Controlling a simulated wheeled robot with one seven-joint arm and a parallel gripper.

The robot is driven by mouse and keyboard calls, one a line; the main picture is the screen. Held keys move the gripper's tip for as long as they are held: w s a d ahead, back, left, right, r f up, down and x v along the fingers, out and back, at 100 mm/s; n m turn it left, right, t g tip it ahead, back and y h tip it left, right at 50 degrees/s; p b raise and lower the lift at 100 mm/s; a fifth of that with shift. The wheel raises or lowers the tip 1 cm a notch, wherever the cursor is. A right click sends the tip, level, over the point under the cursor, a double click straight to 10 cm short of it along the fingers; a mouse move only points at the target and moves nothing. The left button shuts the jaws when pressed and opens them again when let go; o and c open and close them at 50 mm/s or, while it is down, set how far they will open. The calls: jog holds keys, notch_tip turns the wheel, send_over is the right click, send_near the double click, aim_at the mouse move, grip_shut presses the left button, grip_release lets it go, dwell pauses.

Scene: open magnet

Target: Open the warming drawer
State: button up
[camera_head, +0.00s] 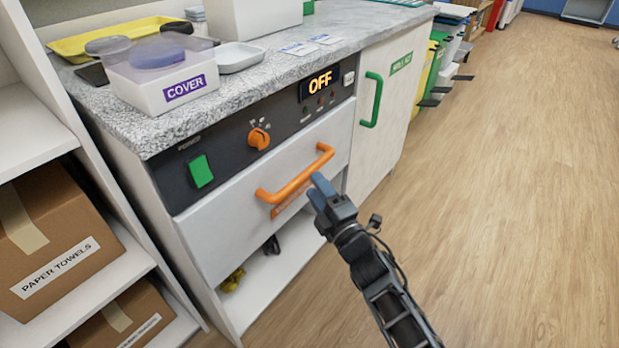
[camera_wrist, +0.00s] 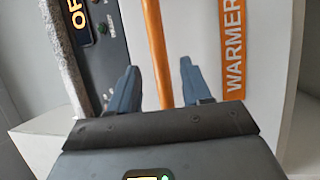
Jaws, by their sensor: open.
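The warming drawer (camera_head: 238,222) has a white front below a dark control panel and looks closed. Its orange bar handle (camera_head: 295,174) runs across the front, with an orange label under it. In the wrist view the orange handle (camera_wrist: 155,45) passes between the two blue fingers, and the label reads "WARMER" (camera_wrist: 232,50). My gripper (camera_head: 320,190) is at the right part of the handle. In the wrist view my gripper (camera_wrist: 160,85) is open, with a gap on each side of the bar. The head view hides part of the fingers' far side.
The panel has a green switch (camera_head: 200,171), an orange knob (camera_head: 259,138) and a display (camera_head: 320,83) reading "OFF". A cabinet with a green handle (camera_head: 372,100) stands to the right. Shelves with boxes (camera_head: 50,240) stand at left. The wooden floor (camera_head: 510,200) at right is clear.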

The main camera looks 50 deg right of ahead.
aim_at(307, 175)
jog(key=shift+b+x, duration=0.3)
jog(key=shift+x, duration=2.45)
jog(key=shift+c, duration=0.3)
grip_shut()
